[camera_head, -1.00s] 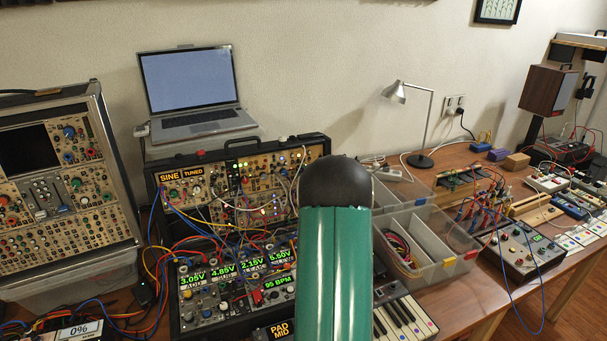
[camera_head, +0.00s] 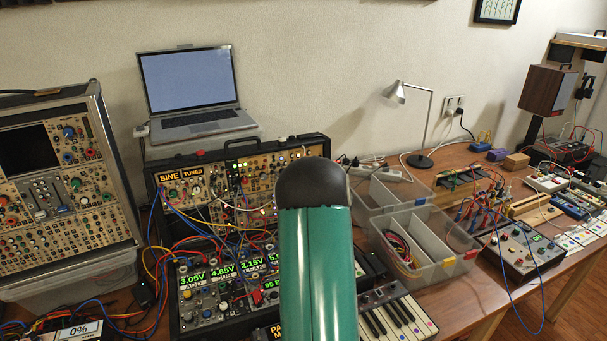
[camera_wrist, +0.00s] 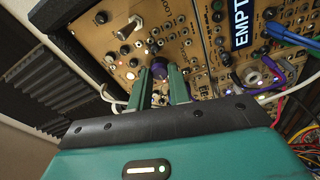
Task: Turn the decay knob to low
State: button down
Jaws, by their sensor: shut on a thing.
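The knob sits on a tan synth panel (camera_wrist: 112,35). I cannot read a label that tells whether this is the decay knob, nor where its pointer stands. The fingers hide part of the panel beside it. In the head view, my green arm with its black rounded end covers the right part of the synth case (camera_head: 262,147), and the gripper's tips are hidden.
Blue and purple cables (camera_wrist: 290,38) and an "EMPTY" display (camera_wrist: 241,33) are to the right in the wrist view. A laptop (camera_head: 190,85), clear bins (camera_head: 425,240) and a keyboard (camera_head: 398,318) surround the case.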

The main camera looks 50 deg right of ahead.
dwell(0.3)
jog(key=c, duration=1.3)
grip_release()
jog(key=v, duration=1.3)
jog(key=shift+s, duration=0.35)
jog(key=shift+a, duration=0.1)
